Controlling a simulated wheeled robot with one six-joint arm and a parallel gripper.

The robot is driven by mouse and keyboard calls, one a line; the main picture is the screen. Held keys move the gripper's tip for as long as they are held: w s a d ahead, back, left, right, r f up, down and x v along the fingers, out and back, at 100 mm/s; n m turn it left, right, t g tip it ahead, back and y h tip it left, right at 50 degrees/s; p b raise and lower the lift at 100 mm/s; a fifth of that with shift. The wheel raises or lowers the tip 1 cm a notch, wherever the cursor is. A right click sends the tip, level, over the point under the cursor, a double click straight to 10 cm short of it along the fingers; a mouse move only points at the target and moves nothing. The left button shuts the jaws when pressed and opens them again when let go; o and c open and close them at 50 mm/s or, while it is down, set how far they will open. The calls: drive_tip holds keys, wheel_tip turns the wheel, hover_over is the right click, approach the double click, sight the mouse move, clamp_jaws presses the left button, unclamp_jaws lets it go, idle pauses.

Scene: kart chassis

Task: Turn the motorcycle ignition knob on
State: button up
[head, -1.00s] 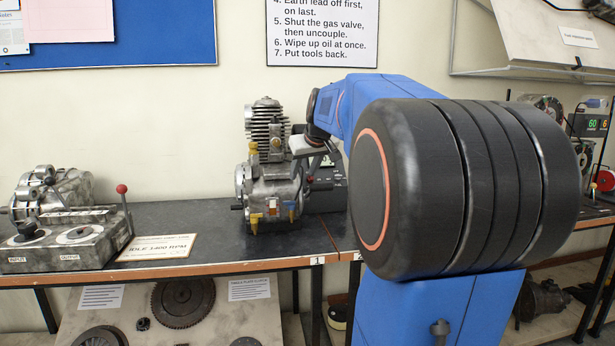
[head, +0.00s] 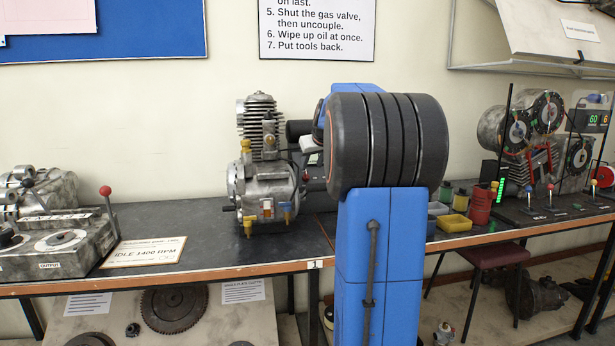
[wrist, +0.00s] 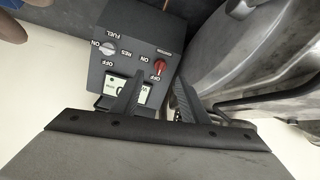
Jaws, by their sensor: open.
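In the wrist view a dark control box (wrist: 135,45) carries a red knob (wrist: 159,66) with ON and OFF printed beside it. The red knob's long side runs roughly up and down in the picture, its lower end near the OFF label. A grey knob (wrist: 108,48) marked FUEL, ON, RES and OFF sits to its left. My gripper (wrist: 158,79) is open, its two dark fingers pointing at the red knob, one to each side and just short of it. I cannot tell whether they touch the box. In the head view my arm hides the box front and fingers.
A finned metal engine (head: 265,185) stands on the bench left of my arm; its metal casing (wrist: 235,60) is close beside the right finger. A machine with a red-topped lever (head: 105,192) stands at left. Small bins and a yellow tray (head: 454,223) lie to the right.

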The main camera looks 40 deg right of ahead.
sight(307, 175)
drive_tip(key=x, duration=0.9)
clamp_jaws()
